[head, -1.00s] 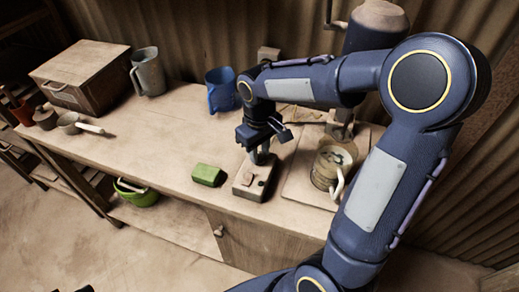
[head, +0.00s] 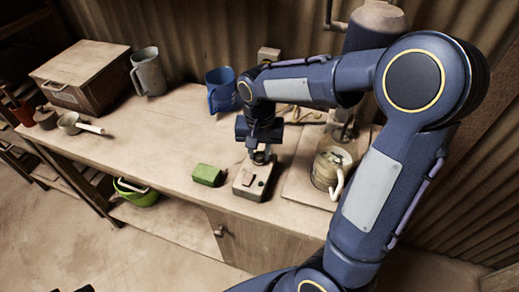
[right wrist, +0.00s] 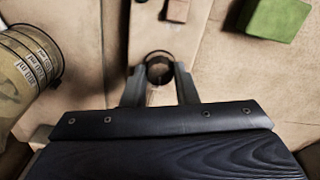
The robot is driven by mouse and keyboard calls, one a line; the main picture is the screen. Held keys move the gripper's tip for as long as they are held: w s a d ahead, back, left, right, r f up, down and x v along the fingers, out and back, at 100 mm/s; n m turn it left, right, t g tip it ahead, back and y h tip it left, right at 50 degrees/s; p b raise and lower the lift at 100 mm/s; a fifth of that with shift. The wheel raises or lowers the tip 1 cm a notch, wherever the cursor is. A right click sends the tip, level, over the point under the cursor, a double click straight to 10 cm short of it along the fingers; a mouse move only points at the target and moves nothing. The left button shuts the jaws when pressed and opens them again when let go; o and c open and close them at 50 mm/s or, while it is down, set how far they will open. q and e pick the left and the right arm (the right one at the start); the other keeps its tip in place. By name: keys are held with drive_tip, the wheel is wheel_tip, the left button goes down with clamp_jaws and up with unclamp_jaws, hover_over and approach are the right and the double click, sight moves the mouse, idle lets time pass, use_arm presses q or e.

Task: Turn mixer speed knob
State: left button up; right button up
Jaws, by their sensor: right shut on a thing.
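The mixer's control box (head: 246,190) is a small pale box near the front edge of the bench, with a reddish-brown rocker switch (head: 247,178) on top. The switch also shows at the top of the right wrist view (right wrist: 177,10). My right gripper (head: 261,158) points down over the far end of the box. In the right wrist view its two fingers (right wrist: 159,82) are shut on the dark round speed knob (right wrist: 159,68), one on each side. The knob's pointer or marking cannot be made out. My left gripper is not in view.
A green block (head: 207,175) lies just left of the box. The mixer's vessel (head: 328,167), with a pale handle, stands close on the right. A blue mug (head: 221,88), a grey jug (head: 149,72) and a wooden chest (head: 82,75) are farther back.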

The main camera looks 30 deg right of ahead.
sight(260, 154)
drive_tip(key=shift+m, duration=0.5)
drive_tip(key=o, duration=1)
wheel_tip(260, 154, up, 8)
drive_tip(key=shift+f+p, duration=0.1)
drive_tip(key=shift+p, duration=0.2)
